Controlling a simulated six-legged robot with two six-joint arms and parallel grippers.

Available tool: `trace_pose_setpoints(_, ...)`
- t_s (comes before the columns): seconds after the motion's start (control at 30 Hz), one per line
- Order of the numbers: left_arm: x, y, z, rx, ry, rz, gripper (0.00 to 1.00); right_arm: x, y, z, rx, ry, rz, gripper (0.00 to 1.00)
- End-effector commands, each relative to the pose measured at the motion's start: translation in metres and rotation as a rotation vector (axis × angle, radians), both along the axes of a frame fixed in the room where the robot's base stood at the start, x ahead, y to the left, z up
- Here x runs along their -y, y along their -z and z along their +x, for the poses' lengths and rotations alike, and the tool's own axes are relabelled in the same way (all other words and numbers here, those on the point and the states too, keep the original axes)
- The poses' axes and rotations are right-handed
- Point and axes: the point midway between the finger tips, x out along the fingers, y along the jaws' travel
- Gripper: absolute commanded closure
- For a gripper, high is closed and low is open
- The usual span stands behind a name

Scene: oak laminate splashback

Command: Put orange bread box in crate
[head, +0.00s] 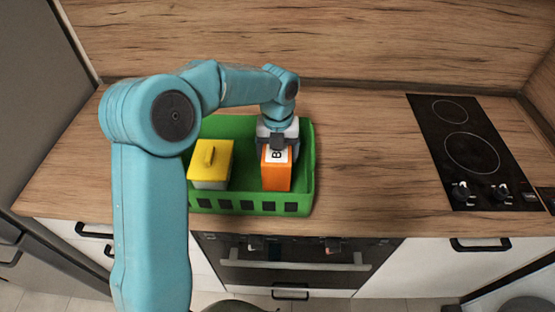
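The orange bread box (277,178) is inside the right part of the green crate (308,165), with a white label and dark letters on its top. My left gripper (277,148) is at the box's far end, directly over it, with its dark fingers against the box's upper part. It appears shut on the box, though the fingertips are partly hidden. I cannot tell whether the box touches the crate floor. My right gripper is not in view.
A yellow-topped box (211,162) with a handle stands in the crate's left part. A black cooktop (470,150) lies at the right of the wooden counter (370,160), which is clear between crate and cooktop. The wooden splashback (330,40) rises behind.

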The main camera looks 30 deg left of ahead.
Motion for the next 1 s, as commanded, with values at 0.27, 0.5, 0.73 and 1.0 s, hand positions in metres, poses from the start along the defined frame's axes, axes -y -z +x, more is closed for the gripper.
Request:
trace_pose_setpoints(0.27, 0.0, 0.035, 0.001, -0.001, -0.002, -0.001, 0.69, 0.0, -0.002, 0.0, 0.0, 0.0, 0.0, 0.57)
trace_pose_setpoints(0.5, 0.0, 0.035, 0.001, 0.0, -0.001, 0.0, 0.69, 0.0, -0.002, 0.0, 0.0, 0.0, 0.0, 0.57)
trace_pose_setpoints(0.73, 0.0, 0.038, 0.001, -0.002, -0.001, 0.0, 0.0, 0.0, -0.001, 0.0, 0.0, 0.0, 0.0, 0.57)
trace_pose_setpoints(1.0, 0.0, 0.031, 0.001, 0.0, -0.001, 0.0, 0.0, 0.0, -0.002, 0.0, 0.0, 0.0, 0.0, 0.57)
